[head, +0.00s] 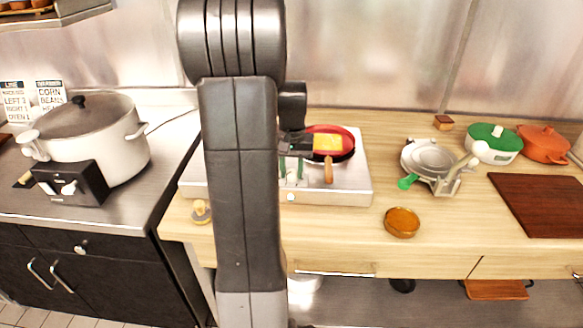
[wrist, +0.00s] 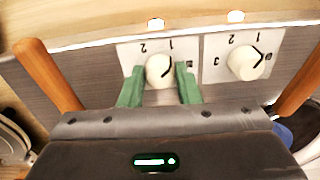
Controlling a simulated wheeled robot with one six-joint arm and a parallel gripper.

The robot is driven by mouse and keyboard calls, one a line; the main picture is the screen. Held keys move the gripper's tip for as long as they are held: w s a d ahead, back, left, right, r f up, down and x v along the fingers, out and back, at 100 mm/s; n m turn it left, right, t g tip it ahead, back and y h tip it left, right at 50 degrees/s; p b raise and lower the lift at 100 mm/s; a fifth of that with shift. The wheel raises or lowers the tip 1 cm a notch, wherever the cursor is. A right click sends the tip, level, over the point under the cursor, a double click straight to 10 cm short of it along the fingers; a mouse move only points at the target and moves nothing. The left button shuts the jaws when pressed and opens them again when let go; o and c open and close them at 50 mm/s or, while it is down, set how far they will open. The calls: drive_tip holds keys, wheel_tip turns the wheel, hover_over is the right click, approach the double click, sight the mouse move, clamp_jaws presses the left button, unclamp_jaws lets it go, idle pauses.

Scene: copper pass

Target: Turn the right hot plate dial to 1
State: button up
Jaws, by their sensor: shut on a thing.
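The hot plate (head: 345,192) is a low silver unit on the wooden counter, partly hidden behind my arm. In the wrist view its front panel is upside down, with two cream dials. My gripper (wrist: 160,82) has its green fingers on either side of the dial at the picture's left (wrist: 158,71), shut on it. This appears to be the right dial. Its dark mark sits on the picture's right side, below the printed 1. The other dial (wrist: 245,63) is untouched.
A red pan (head: 346,133) with a wooden handle (head: 328,170) sits on the hot plate. Wooden handles flank my gripper in the wrist view. An amber dish (head: 402,222), grey pans (head: 432,157) and a cutting board (head: 541,203) are to the right. A large pot (head: 95,140) is left.

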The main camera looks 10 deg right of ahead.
sight(292, 171)
drive_tip(key=shift+n, duration=1.5)
drive_tip(key=o, duration=1)
drive_tip(key=shift+r, duration=0.1)
wheel_tip(292, 171, up, 14)
drive_tip(key=shift+f, duration=0.15)
drive_tip(key=shift+f, duration=0.1)
wheel_tip(292, 171, down, 14)
drive_tip(key=shift+r, duration=0.15)
